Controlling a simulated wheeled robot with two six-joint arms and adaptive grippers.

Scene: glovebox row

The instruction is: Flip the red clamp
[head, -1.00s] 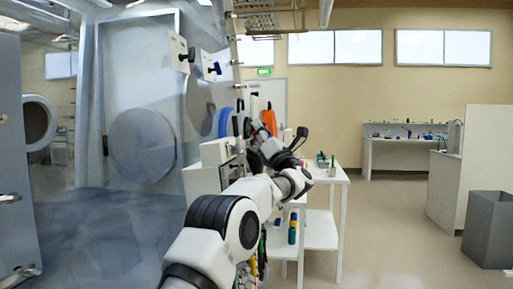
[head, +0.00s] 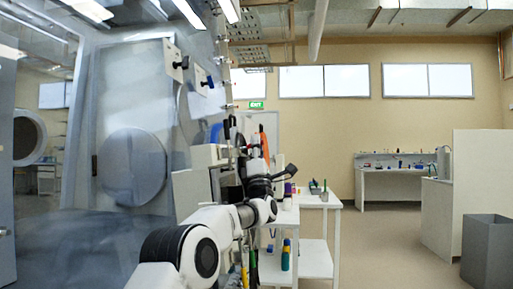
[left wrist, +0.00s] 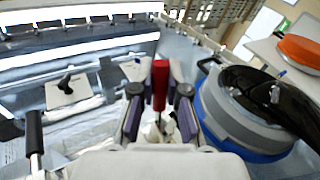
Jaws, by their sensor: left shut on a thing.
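My left gripper (left wrist: 161,72) is shut on this handle, with one finger on each side. The clamp's base below is mostly hidden by the gripper. In the head view my left gripper (head: 254,155) is dark and points up beside the glovebox front, at the end of the white arm. I cannot make out the red handle there. My right gripper is in neither view.
A round port with a blue rim and black handle (left wrist: 250,110) is close on the right. A black-handled clamp (left wrist: 35,132) and a white plate with a black knob (left wrist: 68,88) are left. A white shelf table (head: 318,245) and grey bin (head: 488,252) stand right; floor between is clear.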

